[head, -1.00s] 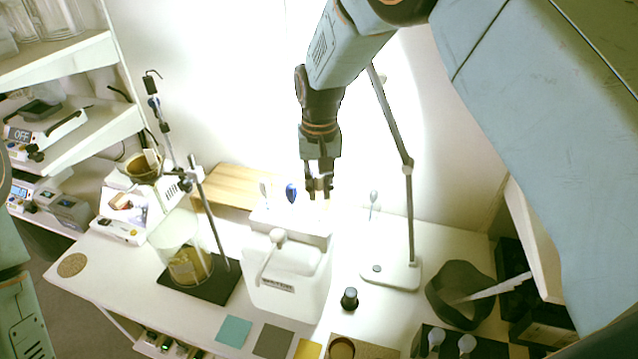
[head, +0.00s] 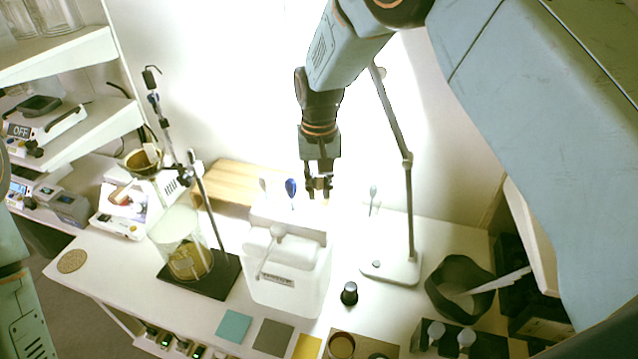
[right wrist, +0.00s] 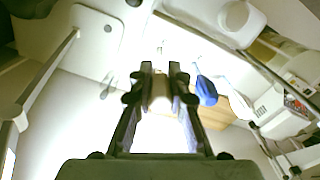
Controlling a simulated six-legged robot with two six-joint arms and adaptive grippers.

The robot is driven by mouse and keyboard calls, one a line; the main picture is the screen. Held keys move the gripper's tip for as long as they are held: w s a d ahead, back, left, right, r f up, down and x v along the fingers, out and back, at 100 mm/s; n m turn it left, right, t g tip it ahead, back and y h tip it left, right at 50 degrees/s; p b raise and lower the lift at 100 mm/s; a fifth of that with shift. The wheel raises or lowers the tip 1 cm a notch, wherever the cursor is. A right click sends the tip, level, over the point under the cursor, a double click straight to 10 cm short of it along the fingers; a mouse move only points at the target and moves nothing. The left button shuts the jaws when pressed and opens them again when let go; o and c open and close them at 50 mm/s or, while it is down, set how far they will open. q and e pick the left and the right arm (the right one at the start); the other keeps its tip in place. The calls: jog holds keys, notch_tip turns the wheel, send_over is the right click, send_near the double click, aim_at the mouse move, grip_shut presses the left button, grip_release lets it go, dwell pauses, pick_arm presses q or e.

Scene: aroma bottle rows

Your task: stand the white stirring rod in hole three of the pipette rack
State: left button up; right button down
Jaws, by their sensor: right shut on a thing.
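My right gripper (head: 319,187) is shut on a pale piece that shows between its fingers in the right wrist view (right wrist: 160,88). This looks like the white stirring rod, but glare hides its length and lower end. The gripper is above the right part of the white pipette rack (head: 300,226), which stands at the back of the table. A pipette with a blue bulb (head: 291,187) stands in the rack just left of the gripper; the bulb also shows in the right wrist view (right wrist: 206,90). The holes cannot be made out. My left gripper is out of view.
A lamp (head: 391,269) is to the right, with a black-capped bottle (head: 349,293) nearby. A stand with a glass beaker (head: 185,250) is to the left. Coloured squares (head: 233,326) lie at the front.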

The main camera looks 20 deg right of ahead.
jog(key=shift+f, duration=0.8)
jog(key=shift+s, duration=0.1)
jog(key=c, duration=1.2)
grip_release()
